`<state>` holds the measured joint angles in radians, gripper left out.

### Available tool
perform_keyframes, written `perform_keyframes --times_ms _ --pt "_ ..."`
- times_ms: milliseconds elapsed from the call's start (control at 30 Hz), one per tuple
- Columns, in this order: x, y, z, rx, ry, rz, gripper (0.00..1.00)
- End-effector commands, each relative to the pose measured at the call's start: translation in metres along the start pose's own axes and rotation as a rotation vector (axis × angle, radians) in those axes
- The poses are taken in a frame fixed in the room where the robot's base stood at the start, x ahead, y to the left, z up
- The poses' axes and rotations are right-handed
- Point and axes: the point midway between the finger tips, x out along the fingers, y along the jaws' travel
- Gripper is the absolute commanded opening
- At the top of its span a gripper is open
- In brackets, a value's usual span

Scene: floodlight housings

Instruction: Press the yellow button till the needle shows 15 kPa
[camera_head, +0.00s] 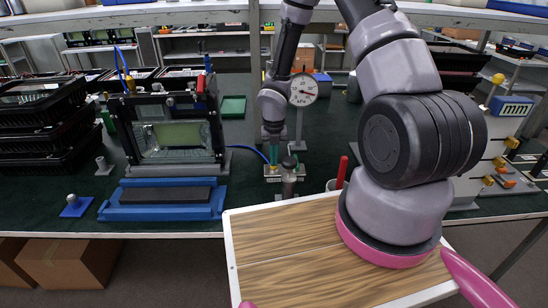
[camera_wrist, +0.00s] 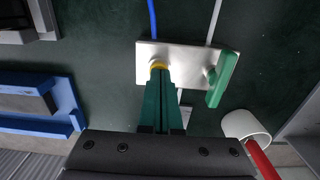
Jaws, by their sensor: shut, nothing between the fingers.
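My gripper's green fingers (camera_wrist: 160,92) are shut and empty in the wrist view. Their tips are at the yellow button (camera_wrist: 158,66), covering part of it; I cannot tell whether they press it. The button is on a silver plate (camera_wrist: 190,53) with a green lever (camera_wrist: 223,78) at its right. In the head view the plate (camera_head: 285,170) stands on the bench below my wrist, and the button is hard to make out. The round white gauge (camera_head: 303,89) stands behind it.
A blue hose (camera_wrist: 153,20) runs from the plate towards the floodlight housing fixture (camera_head: 175,130) on the left. A white cup (camera_wrist: 245,125) with a red-handled item stands right of the plate. A blue cradle (camera_head: 160,203) lies at the front left. Black crates (camera_head: 45,130) are stacked further left.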

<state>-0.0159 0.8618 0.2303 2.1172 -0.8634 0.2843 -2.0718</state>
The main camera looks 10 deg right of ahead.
Motion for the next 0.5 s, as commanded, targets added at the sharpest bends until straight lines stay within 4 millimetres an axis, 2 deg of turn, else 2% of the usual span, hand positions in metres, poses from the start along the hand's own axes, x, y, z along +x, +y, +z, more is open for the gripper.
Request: perform_keyframes --times_ms 167,500 --pt "0.019 0.0 -0.001 -0.002 0.004 -0.001 0.0" --pt "0.02 -0.001 -0.002 -0.002 0.005 -0.001 0.0"
